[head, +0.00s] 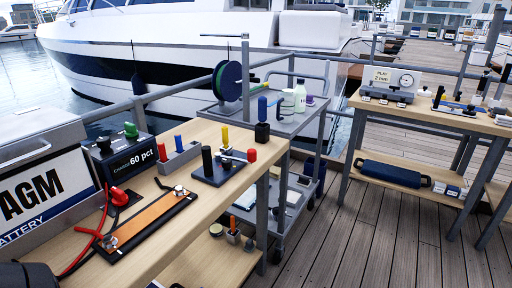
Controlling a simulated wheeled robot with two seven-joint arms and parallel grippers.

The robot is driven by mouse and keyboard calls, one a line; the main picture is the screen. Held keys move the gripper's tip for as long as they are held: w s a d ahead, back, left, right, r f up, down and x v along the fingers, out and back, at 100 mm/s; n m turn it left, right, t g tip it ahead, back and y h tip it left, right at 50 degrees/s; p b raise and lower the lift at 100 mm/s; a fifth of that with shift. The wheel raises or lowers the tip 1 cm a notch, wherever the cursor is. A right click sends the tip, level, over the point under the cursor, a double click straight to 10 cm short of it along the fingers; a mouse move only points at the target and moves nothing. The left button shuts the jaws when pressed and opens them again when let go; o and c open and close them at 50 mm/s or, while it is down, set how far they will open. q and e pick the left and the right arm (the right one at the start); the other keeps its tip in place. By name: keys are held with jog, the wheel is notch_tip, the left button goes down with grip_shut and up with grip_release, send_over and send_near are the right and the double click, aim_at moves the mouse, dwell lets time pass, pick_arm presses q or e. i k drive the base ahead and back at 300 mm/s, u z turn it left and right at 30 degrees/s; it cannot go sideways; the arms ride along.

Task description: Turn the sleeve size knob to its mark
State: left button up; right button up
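I cannot make out for sure which part is the sleeve size knob or its mark. A grey device (387,95) with small dark knobs on its front stands on the far right bench, with a round dial gauge (406,80) and a sign reading "PLAY 2 mm" (383,75). On the near bench, a dark box (128,160) reading "60 pct" carries a black knob and a green knob (130,130). No fingertips of either gripper show.
The near bench (160,238) holds a battery case (40,180), red cable, an orange strip (150,222) and a dark plate with upright handles (222,168). A grey cart (290,124) stands behind it. Open deck (345,240) lies between cart and far bench (440,112).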

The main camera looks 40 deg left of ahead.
aim_at(226, 162)
jog(key=u, duration=0.65)
jog(key=i, duration=1.1)
jog(key=u, duration=1.05)
